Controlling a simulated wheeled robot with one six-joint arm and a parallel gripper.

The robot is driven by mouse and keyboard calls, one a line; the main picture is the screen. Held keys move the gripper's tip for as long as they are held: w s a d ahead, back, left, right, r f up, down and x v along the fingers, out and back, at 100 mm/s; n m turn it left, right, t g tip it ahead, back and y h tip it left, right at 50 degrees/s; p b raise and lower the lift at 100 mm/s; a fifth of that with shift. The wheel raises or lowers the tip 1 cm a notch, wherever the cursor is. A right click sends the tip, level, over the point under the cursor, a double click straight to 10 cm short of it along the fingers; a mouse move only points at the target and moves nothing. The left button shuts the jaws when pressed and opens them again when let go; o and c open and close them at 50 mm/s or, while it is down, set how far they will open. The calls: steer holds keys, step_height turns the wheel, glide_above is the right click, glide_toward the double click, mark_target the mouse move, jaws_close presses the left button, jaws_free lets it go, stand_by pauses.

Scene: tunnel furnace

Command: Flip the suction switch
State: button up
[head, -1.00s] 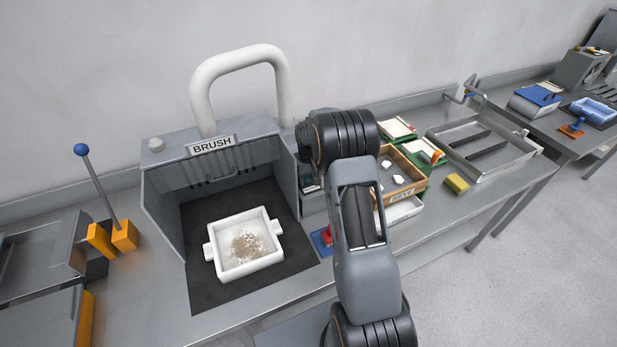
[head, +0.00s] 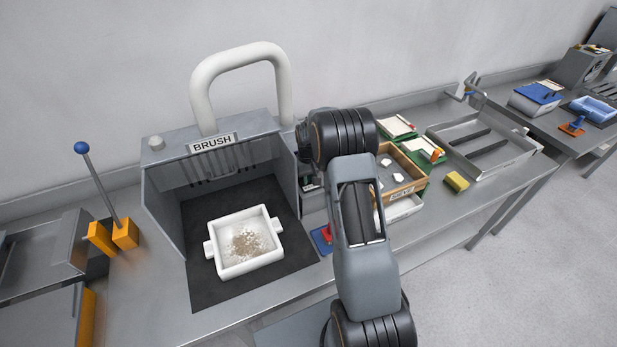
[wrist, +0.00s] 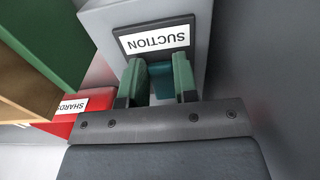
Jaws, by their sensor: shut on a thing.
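The grey suction box (wrist: 197,20) is at the top of the wrist view, its SUCTION label (wrist: 160,38) upside down. My gripper (wrist: 158,64) has two green fingers just below this label. A teal piece (wrist: 161,84), apparently the switch, sits between them, and my gripper is shut on it. Which way the switch is set cannot be told. In the head view my arm hides the gripper and most of the suction box; only a small dark part with a pale label shows beside the brush hood.
A red SHARDS box (wrist: 68,118) is close to the left of my gripper in the wrist view. The grey BRUSH hood (head: 172,195) stands left of my arm, with a white tray of brown debris (head: 276,225) before it. A yellow sponge (head: 457,181) lies to the right.

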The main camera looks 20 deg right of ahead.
steer(key=shift+w+r+g, duration=0.15)
steer(key=shift+g, duration=0.65)
steer(key=o, duration=0.9)
steer(key=shift+r, duration=0.1)
steer(key=r+b, duration=0.1)
steer(key=r, duration=0.3)
steer(key=w+r, duration=0.1)
steer(key=r, duration=0.4)
steer(key=r+b, duration=0.1)
steer(key=r, duration=0.3)
steer(key=shift+w+r+b, duration=0.25)
steer(key=shift+w+b, duration=0.05)
steer(key=shift+w, duration=0.1)
